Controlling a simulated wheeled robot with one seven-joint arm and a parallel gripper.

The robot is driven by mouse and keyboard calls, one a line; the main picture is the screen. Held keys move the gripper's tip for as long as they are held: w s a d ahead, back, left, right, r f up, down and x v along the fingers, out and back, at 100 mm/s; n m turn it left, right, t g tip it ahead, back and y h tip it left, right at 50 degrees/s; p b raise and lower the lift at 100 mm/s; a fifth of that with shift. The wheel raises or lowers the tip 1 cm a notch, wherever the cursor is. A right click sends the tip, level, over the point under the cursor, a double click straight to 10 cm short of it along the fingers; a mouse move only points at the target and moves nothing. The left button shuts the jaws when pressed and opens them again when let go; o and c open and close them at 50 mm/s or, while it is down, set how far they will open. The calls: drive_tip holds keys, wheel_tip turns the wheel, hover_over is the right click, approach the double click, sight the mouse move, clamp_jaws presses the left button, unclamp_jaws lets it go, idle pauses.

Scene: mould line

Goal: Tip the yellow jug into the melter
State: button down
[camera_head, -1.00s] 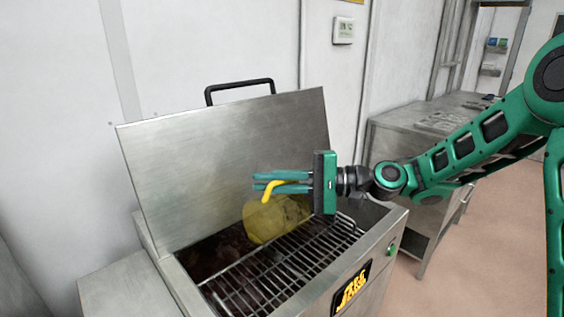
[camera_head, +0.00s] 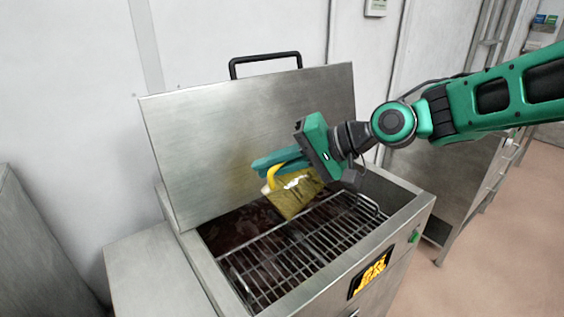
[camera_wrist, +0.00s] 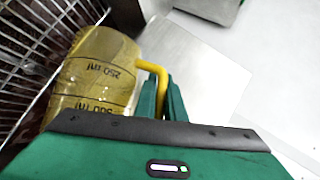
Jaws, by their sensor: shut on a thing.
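The yellow jug (camera_head: 293,198) is see-through with dark markings. It is held over the opening of the steel melter (camera_head: 330,283), in front of the raised lid. My gripper (camera_head: 270,167) is shut on the jug's solid yellow handle. The jug looks tilted, but its mouth and any contents are not clear to me. In the wrist view the jug (camera_wrist: 97,75) shows volume marks, and its handle (camera_wrist: 155,72) runs between the green fingers (camera_wrist: 164,95). Dark matter lies inside the melter below a wire grate (camera_head: 300,245).
The melter's raised lid (camera_head: 215,140) with a black handle (camera_head: 265,60) stands behind the jug. A steel side surface (camera_head: 150,270) is at the left. A steel bench (camera_head: 465,180) stands at the right, with open floor beside it.

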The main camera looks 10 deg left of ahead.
drive_tip(key=shift+s+a+r+n+t+h, duration=0.15)
drive_tip(key=shift+s+a+n+t+h, duration=0.15)
drive_tip(key=shift+s+a+h, duration=0.15)
drive_tip(key=shift+s+f+h, duration=0.15)
drive_tip(key=shift+f+h, duration=0.05)
drive_tip(key=shift+h, duration=0.05)
drive_tip(key=f+n+t+h, duration=0.1)
drive_tip(key=t+h, duration=0.1)
drive_tip(key=f+n+t+h, duration=0.1)
drive_tip(key=n, duration=0.1)
drive_tip(key=w+n+t+h, duration=0.1)
drive_tip(key=t+h, duration=0.1)
drive_tip(key=shift+d+f+t+h, duration=0.3)
drive_tip(key=shift+d+f, duration=0.1)
drive_tip(key=shift+w+d+n, duration=0.1)
drive_tip(key=shift+w+n, duration=0.05)
drive_tip(key=shift+n, duration=0.15)
